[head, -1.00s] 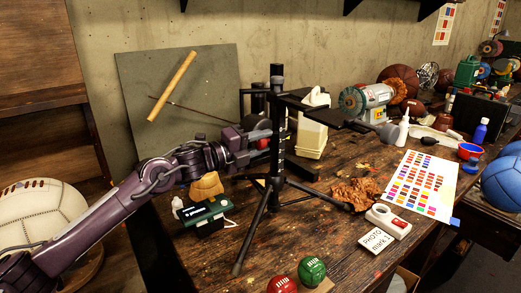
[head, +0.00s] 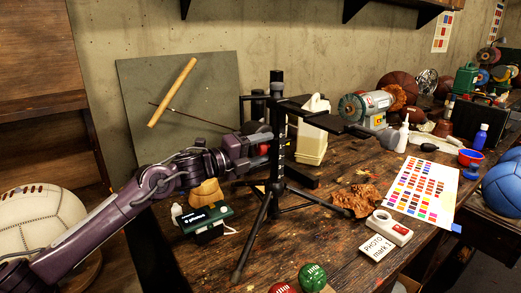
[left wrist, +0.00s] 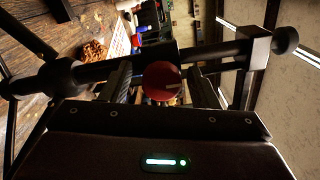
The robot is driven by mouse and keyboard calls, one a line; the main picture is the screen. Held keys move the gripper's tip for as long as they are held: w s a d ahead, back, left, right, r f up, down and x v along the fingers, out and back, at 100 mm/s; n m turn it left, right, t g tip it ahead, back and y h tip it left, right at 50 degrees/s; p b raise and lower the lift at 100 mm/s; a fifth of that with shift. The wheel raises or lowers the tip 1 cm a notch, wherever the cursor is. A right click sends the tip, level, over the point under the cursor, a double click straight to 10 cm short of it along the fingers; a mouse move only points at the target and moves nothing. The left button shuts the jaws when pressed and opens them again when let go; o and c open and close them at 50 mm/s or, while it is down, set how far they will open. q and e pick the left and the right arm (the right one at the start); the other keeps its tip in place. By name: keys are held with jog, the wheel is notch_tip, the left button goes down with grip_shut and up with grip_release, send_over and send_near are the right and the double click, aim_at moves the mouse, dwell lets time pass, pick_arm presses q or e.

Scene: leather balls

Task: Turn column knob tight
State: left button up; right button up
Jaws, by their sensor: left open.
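A black copy stand with a vertical column (head: 277,120) and three spread legs stands on the workbench. A round red column knob (left wrist: 162,80) shows in the middle of the left wrist view, in front of the dark column (left wrist: 100,71), which runs across that picture. My left gripper (head: 262,148) is beside the column on its left, at knob height. In the left wrist view its open fingers (left wrist: 162,88) lie on either side of the knob, with no clear contact visible. In the head view the gripper largely hides the knob. My right gripper is not in view.
A small green device (head: 207,217) with a lit display sits below my left forearm. Green ball (head: 312,277) is at the front.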

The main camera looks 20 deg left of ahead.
pick_arm(q)
jog(key=b+v, duration=0.2)
jog(key=v, duration=0.5)
jog(key=shift+s+a, duration=0.2)
jog(key=shift+s, duration=0.1)
